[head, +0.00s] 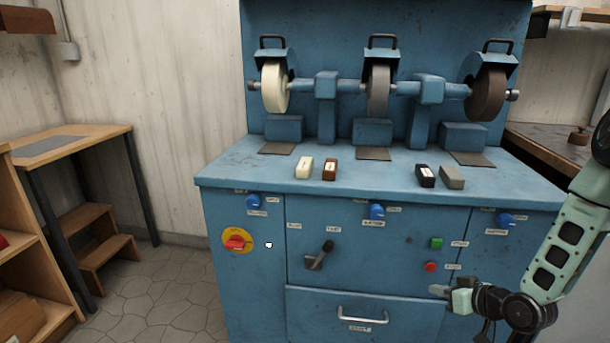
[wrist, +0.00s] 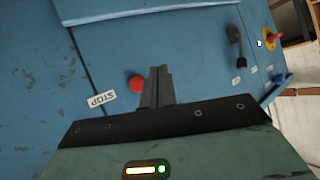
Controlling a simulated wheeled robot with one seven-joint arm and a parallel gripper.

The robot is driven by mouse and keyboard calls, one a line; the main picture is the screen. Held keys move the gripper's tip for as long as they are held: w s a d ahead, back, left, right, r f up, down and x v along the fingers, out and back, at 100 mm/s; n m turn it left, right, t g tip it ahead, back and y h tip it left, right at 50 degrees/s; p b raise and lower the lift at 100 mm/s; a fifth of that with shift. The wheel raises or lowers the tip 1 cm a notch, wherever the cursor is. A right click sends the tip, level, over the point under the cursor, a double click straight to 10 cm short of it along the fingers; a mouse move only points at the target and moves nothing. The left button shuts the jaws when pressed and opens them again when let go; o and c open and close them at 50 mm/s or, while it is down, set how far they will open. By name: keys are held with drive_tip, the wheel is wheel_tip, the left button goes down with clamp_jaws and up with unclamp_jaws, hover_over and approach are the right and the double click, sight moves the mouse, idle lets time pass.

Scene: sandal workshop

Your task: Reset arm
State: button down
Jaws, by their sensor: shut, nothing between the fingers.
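My gripper (head: 440,290) is at the lower right in the head view, in front of the blue machine cabinet (head: 240,295). In the wrist view its fingers (wrist: 158,88) are together with nothing between them. My green arm comes down from the right edge. I cannot tell whether the fingers touch the panel. In the head view the red button (head: 430,267) is just above the gripper, with a green button (head: 437,243) above it.
The cabinet front also has a black lever (head: 319,254), a red-and-yellow switch (head: 237,241), blue knobs and a drawer handle (head: 363,314). Three wheels and several small blocks are on top. A workbench (head: 70,143) and wooden steps (head: 85,235) stand left. Floor (head: 165,300) is clear between.

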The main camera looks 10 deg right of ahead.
drive_tip(key=s+a+r+n+g+h, duration=0.1)
drive_tip(key=s+a+r+n+g, duration=0.15)
drive_tip(key=a+r, duration=0.5)
drive_tip(key=s+a+r+n+g+h, duration=0.1)
drive_tip(key=s+a+r+g, duration=0.3)
drive_tip(key=a, duration=0.6)
drive_tip(key=s+a+r+n+g+h, duration=0.15)
drive_tip(key=s+a+r, duration=0.3)
drive_tip(key=s, duration=0.65)
drive_tip(key=s+a+r+n+g, duration=0.1)
drive_tip(key=s+a+r+g, duration=0.4)
drive_tip(key=s, duration=0.6)
wheel_tip(320, 180, up, 19)
drive_tip(key=d+t+p, duration=0.1)
drive_tip(key=p, duration=1.7)
drive_tip(key=shift+t, duration=0.4)
drive_tip(key=shift+f, duration=0.15)
